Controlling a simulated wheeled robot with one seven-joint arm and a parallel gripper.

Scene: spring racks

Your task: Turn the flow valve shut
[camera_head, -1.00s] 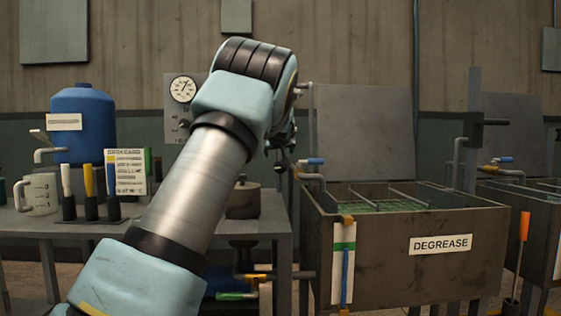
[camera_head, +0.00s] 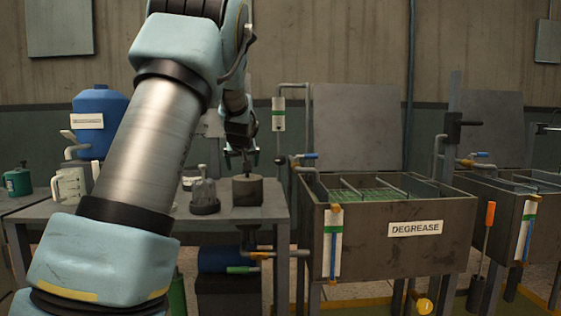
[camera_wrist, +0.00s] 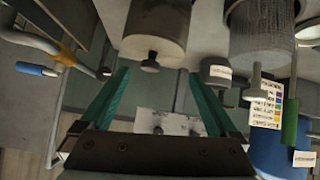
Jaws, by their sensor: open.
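A valve with a blue lever (camera_head: 305,156) sits on the pipe at the left end of the DEGREASE tank; it also shows at the left of the wrist view (camera_wrist: 35,69). A valve with a green lever (camera_head: 240,269) is on the pipe below the bench. I cannot tell which of these is the flow valve. My gripper (camera_head: 240,160) points down above the dark lidded pot (camera_head: 247,192) on the bench, left of the blue lever. In the wrist view its teal fingers (camera_wrist: 157,76) are spread and empty, with the pot's knob beyond them.
The DEGREASE tank (camera_head: 380,260) stands right of the bench (camera_head: 235,222), with a second tank beyond. A blue drum (camera_head: 100,115) and white jug (camera_head: 70,187) stand further left. My arm hides part of the bench.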

